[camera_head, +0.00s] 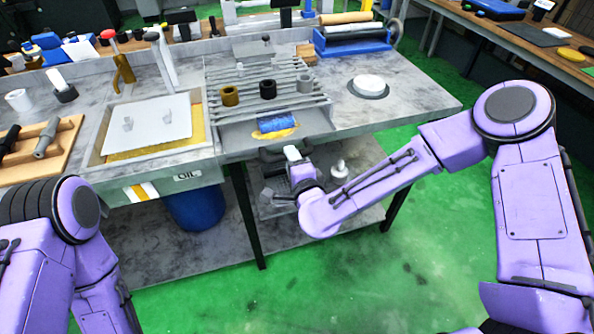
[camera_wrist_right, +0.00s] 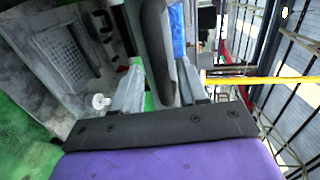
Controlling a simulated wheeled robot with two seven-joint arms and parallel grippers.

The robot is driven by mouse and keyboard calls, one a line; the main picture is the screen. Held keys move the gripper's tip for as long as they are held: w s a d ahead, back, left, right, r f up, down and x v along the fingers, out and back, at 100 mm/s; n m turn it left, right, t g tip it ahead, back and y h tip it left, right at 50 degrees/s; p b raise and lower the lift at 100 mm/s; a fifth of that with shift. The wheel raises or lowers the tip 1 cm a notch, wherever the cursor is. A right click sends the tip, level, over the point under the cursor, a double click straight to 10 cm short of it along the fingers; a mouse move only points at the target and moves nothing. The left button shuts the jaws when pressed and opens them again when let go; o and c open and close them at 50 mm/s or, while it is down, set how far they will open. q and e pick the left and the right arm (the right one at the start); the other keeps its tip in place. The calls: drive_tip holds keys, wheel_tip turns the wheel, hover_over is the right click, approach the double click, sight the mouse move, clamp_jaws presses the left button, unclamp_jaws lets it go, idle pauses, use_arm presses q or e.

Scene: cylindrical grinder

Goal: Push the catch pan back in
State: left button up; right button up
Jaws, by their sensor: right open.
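The grey catch pan (camera_head: 312,122) sticks out from the front of the bench below a slatted rack. A blue cylinder (camera_head: 278,124) and a yellow patch lie in it. A dark handle (camera_head: 268,154) is on its front. My right gripper (camera_head: 291,160) is just in front of the pan, near this handle, partly hidden by my wrist. In the right wrist view its fingers (camera_wrist_right: 160,92) are apart, and a dark bar (camera_wrist_right: 156,45), seemingly the handle, runs between them. I cannot tell whether they touch it. My left gripper is out of view.
The slatted rack (camera_head: 300,78) holds several short cylinders. A tray with a white plate (camera_head: 148,125) stands left of the pan. A blue drum (camera_head: 195,208) and a lower shelf (camera_head: 330,215) are below. The green floor ahead right is clear.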

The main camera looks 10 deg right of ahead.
drive_tip(key=b+v, duration=0.1)
drive_tip(key=v, duration=0.6)
drive_tip(key=shift+s, duration=0.35)
drive_tip(key=shift+c, duration=0.2)
